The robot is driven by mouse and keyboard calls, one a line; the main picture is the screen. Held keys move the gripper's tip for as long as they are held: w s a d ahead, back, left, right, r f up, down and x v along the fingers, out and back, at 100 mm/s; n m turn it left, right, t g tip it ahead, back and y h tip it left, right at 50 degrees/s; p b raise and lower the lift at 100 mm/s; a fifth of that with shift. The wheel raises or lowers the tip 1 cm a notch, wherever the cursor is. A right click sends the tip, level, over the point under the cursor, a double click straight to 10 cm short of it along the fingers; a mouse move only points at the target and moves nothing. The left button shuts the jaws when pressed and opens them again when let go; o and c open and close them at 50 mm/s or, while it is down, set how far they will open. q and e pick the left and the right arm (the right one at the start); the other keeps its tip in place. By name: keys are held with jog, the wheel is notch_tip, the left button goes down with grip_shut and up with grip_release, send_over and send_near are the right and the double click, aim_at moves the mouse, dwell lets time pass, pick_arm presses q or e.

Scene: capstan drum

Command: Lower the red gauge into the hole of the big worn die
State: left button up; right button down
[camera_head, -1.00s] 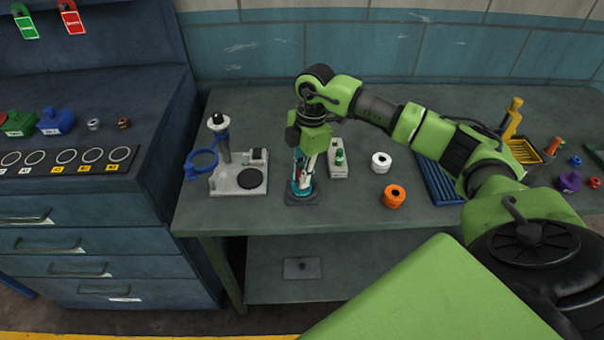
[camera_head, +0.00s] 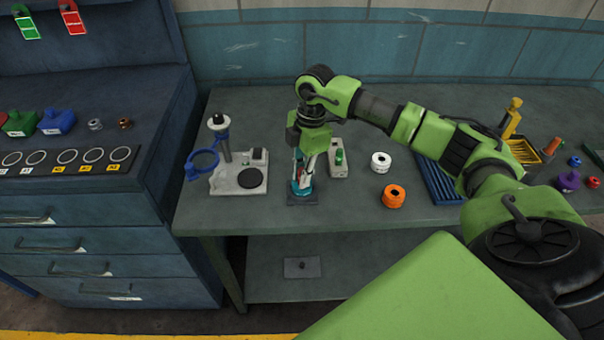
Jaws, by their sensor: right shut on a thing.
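My right gripper (camera_head: 301,186) points down over a small dark pad (camera_head: 303,200) near the front edge of the bench. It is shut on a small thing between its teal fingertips. The fingers hide most of this thing, so I cannot make out its shape or colour, or whether it sits in a hole. I cannot tell a big worn die apart under the fingers. A red piece (camera_head: 3,117) is cut off at the left edge, on the blue cabinet. My left gripper is out of view.
A grey stand (camera_head: 224,184) with a blue ring (camera_head: 203,162) is left of the gripper. A small grey device (camera_head: 338,164) is close on its right. A white ring (camera_head: 381,162), an orange ring (camera_head: 393,196) and a blue tray (camera_head: 437,183) stand further right. The bench front is clear.

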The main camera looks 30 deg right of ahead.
jog(key=c, duration=1.9)
grip_release()
jog(key=shift+f, duration=0.1)
jog(key=r, duration=0.4)
jog(key=d+r, duration=0.1)
jog(key=r, duration=0.7)
jog(key=shift+s+d, duration=0.1)
jog(key=shift+d, duration=0.1)
